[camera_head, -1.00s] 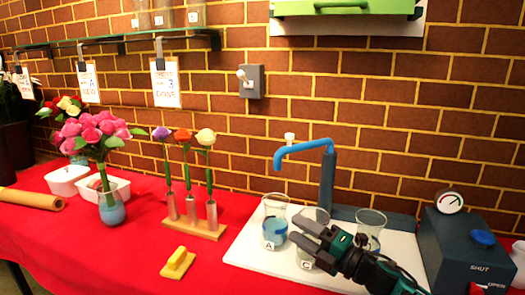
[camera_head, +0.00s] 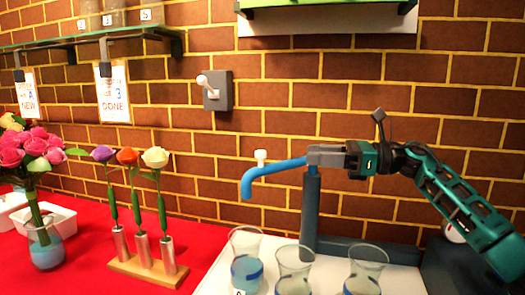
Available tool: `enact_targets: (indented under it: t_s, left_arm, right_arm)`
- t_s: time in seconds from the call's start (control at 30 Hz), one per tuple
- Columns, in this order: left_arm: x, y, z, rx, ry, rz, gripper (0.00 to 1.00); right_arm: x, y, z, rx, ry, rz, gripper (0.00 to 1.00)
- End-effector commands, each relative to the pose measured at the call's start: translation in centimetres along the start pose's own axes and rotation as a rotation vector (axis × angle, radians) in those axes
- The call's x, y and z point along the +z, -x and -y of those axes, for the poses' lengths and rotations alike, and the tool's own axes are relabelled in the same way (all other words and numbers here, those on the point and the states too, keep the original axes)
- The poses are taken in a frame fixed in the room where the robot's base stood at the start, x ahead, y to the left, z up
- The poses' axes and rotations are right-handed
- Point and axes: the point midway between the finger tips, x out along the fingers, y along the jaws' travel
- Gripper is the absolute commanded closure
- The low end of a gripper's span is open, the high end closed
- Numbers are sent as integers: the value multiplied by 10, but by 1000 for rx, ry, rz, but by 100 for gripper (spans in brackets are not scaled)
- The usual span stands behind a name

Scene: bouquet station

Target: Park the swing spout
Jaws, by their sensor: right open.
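The blue swing spout (camera_head: 275,171) reaches left from the top of a dark blue post (camera_head: 311,212), and its outlet bends down at the left end. A small white knob (camera_head: 261,156) stands on the spout. My right gripper (camera_head: 312,155) is open, with its grey fingers at the spout's right end, just above the post top. The fingers hide that end, and I cannot tell whether they touch the spout or straddle it. My left gripper is not in view.
Glass beakers, one with blue liquid (camera_head: 247,272), stand on the white board (camera_head: 215,281) below the spout. A wooden stand (camera_head: 125,264) with three flowers is at left. A wall switch (camera_head: 217,90) and a shelf (camera_head: 70,41) are on the brick wall.

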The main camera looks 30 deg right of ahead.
Motion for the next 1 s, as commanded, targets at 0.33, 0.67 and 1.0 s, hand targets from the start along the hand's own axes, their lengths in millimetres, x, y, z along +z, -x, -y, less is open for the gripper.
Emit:
enact_targets:
  t_s: [0.33,0.67,1.0]
  left_arm:
    - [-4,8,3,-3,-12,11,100]
    - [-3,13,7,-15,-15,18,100]
    - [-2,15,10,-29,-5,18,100]
  right_arm:
    - [3,-41,0,2,0,4,53]
    - [3,-98,-1,3,-2,5,53]
    - [1,-127,0,1,-3,2,53]
